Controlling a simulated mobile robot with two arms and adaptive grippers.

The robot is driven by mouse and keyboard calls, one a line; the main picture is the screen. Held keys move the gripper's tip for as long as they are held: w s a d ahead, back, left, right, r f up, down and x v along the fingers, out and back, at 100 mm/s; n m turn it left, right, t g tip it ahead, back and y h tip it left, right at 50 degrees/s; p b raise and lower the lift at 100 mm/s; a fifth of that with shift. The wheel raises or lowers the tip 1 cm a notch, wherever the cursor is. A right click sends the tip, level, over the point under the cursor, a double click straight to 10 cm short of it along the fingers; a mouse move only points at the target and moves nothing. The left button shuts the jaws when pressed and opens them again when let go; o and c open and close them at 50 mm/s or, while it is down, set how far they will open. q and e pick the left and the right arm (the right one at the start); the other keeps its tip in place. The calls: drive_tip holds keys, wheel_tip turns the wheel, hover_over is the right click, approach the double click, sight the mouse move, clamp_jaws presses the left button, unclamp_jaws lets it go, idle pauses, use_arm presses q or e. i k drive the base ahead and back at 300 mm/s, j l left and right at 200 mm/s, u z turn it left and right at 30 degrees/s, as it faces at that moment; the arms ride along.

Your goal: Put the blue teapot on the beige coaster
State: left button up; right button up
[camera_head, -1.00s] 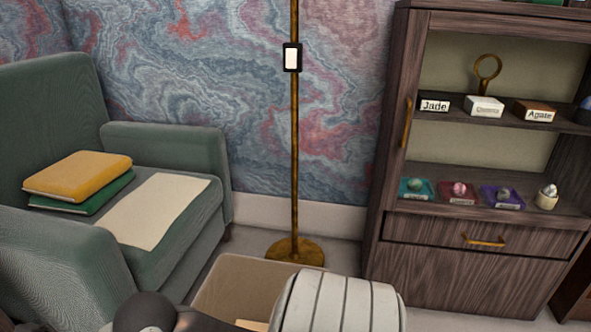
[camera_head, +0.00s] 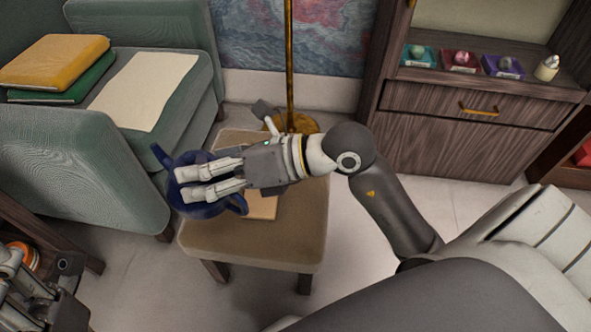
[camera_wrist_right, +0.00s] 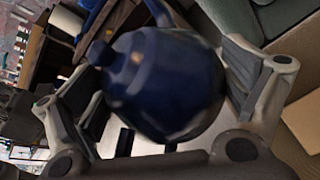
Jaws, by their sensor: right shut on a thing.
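The dark blue teapot (camera_head: 200,210) is in the grasp of my right gripper (camera_head: 190,183), at the left edge of the brown-topped stool in the head view. The fingers cover part of it; I cannot tell whether it touches the stool. In the right wrist view the teapot (camera_wrist_right: 165,85) sits between the two fingers. The beige coaster (camera_head: 262,208) lies on the stool, right of the teapot, partly hidden by my right gripper and wrist. My left gripper (camera_head: 22,285) is partly in view at the bottom left, apart from both; its jaw opening is unclear.
The stool (camera_head: 255,248) has bare top in front of the coaster. A green armchair (camera_head: 80,150) with books (camera_head: 55,62) and a cream cloth (camera_head: 145,90) stands behind left. A brass lamp pole (camera_head: 290,60) and a wooden cabinet (camera_head: 460,125) stand behind.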

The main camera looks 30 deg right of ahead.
sight(260, 201)
drive_tip(key=j+z, duration=0.9)
drive_tip(key=k+j+z, duration=0.2)
drive_tip(key=j+z, duration=0.25)
drive_tip(key=k+j, duration=0.15)
drive_tip(key=j, duration=0.25)
drive_tip(key=k+j, duration=0.15)
drive_tip(key=j, duration=0.25)
drive_tip(key=z, duration=0.05)
